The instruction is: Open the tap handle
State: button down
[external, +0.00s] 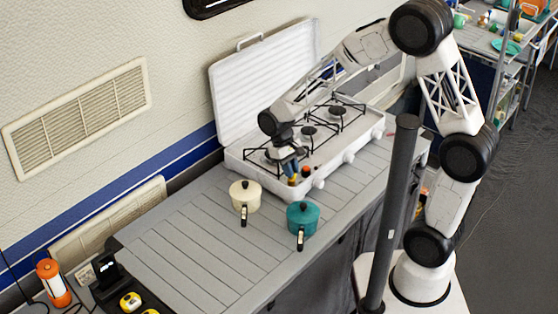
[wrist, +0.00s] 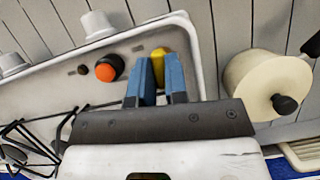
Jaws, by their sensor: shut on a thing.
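The yellow tap handle (wrist: 159,53) stands at the corner of the white gas stove (external: 336,153), beside an orange-red knob (wrist: 108,68). In the external view a bit of the yellow handle (external: 292,181) shows just under my fingertips. My gripper (wrist: 160,78) has blue fingers, one on each side of the yellow handle, and is shut on it. The fingers hide part of the handle, and its base is hard to see. In the external view my gripper (external: 289,167) reaches down over the stove's near left corner.
A cream pot (external: 246,197) and a teal pot (external: 303,219) stand on the slatted counter close to the stove corner. Black burner grates (external: 335,115) lie behind my gripper, and the raised white lid (external: 262,80) stands at the wall. The counter's left part is clear.

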jog(key=c, duration=1.1)
grip_release()
jog(key=shift+c, duration=0.2)
jog(key=shift+r, duration=0.1)
jog(key=v, duration=0.7)
jog(key=shift+r, duration=0.25)
jog(key=shift+w, duration=0.15)
